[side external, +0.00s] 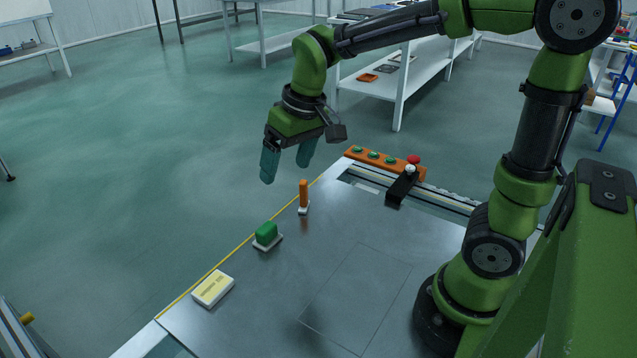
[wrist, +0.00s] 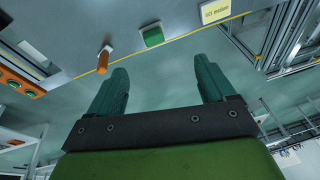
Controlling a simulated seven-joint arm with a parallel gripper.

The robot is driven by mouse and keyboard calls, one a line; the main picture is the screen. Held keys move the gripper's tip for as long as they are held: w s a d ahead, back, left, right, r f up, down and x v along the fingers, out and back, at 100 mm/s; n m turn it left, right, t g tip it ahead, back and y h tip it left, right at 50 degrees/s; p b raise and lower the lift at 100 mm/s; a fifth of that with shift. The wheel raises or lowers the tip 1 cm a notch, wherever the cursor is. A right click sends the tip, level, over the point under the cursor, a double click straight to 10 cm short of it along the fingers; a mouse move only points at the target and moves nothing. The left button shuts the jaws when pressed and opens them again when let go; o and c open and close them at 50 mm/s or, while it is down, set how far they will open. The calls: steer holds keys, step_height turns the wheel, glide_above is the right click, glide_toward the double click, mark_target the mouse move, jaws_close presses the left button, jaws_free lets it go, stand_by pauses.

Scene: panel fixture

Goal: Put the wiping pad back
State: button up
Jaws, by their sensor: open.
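A green block (side external: 266,232) sits on a pale flat base near the yellow-lined edge of the grey panel (side external: 260,285); it looks like the wiping pad, but I cannot be sure. It also shows in the wrist view as a green square (wrist: 152,36) with a pale border. My gripper (side external: 286,172) hangs above the panel's far edge, fingers pointing down, open and empty. In the wrist view my gripper's fingers (wrist: 162,66) are spread wide with nothing between them. The green block is apart from both fingers.
An orange upright peg (side external: 304,193) on a pale base and a pale yellow labelled box (side external: 213,289) line the same edge. An orange button strip (side external: 372,158), a red knob (side external: 413,160) and a black lever (side external: 402,188) are at the back right. The panel's middle is clear.

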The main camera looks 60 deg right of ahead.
steer(key=s+r+m+t, duration=0.2)
steer(key=s+t, duration=0.2)
steer(key=s, duration=0.7)
steer(key=shift+s+d+r+y, duration=0.15)
steer(key=shift+s+r+y, duration=0.25)
stand_by(0.5)
